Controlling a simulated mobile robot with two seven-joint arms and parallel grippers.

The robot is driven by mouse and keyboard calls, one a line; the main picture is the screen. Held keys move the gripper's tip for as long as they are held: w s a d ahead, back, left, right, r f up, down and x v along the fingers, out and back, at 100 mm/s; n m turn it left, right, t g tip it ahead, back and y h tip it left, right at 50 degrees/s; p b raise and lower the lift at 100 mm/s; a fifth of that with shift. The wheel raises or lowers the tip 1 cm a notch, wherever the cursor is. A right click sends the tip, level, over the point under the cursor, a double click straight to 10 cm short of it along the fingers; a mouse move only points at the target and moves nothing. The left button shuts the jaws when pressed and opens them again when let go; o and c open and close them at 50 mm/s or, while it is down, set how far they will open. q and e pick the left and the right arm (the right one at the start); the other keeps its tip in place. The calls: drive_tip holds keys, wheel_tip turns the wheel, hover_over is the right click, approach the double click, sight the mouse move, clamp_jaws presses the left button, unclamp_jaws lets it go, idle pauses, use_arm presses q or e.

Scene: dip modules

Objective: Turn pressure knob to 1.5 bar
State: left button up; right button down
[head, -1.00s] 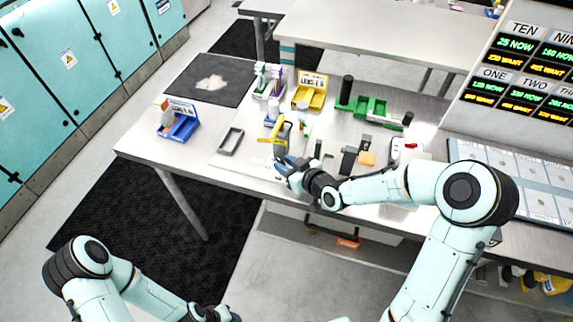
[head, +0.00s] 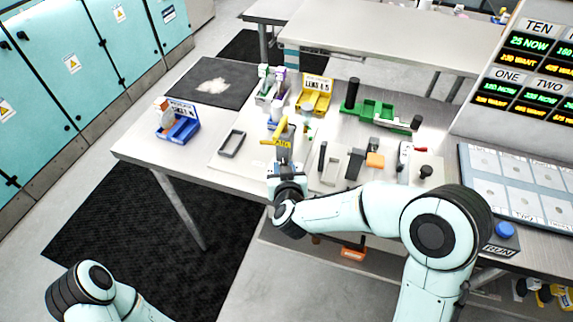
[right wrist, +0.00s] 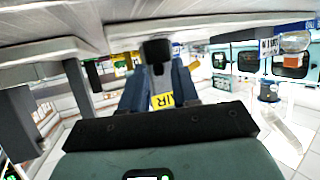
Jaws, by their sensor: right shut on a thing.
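A grey unit with a yellow label (head: 283,143) stands on the bench, with a yellow lever (head: 269,141) at its left. My right gripper (head: 284,165) is at the near side of this unit, pointing away from me. In the right wrist view its two blue fingers (right wrist: 158,88) are closed around a dark knob-like piece (right wrist: 157,51). A yellow label reading AIR (right wrist: 163,101) shows between the fingers. The knob's scale or reading cannot be seen, and in the head view the gripper hides the knob. My left gripper is out of view.
A grey rectangular frame (head: 231,143) and a blue bin (head: 180,128) lie to the left. A yellow bin (head: 315,98) and a green fixture (head: 374,111) stand behind. An orange block (head: 375,160) and several dark tools lie close on the right. The RUN button (head: 504,230) is at far right.

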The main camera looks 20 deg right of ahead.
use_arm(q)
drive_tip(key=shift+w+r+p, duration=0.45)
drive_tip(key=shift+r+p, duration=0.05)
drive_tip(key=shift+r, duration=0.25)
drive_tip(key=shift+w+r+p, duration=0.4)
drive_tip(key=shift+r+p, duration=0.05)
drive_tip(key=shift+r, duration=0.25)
use_arm(e)
drive_tip(key=shift+w+a+r+m+g+h, duration=0.1)
drive_tip(key=shift+a+m+g+h, duration=0.15)
drive_tip(key=shift+m+h, duration=0.7)
drive_tip(key=shift+w+a+m+g+h, duration=0.15)
drive_tip(key=shift+m+g+h, duration=0.2)
drive_tip(key=shift+m+h, duration=0.6)
drive_tip(key=shift+s, duration=0.1)
drive_tip(key=c, duration=0.8)
unclamp_jaws()
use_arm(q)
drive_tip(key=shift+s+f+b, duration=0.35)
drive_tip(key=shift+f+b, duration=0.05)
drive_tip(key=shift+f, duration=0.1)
use_arm(e)
drive_tip(key=v, duration=1.3)
drive_tip(key=shift+a, duration=0.2)
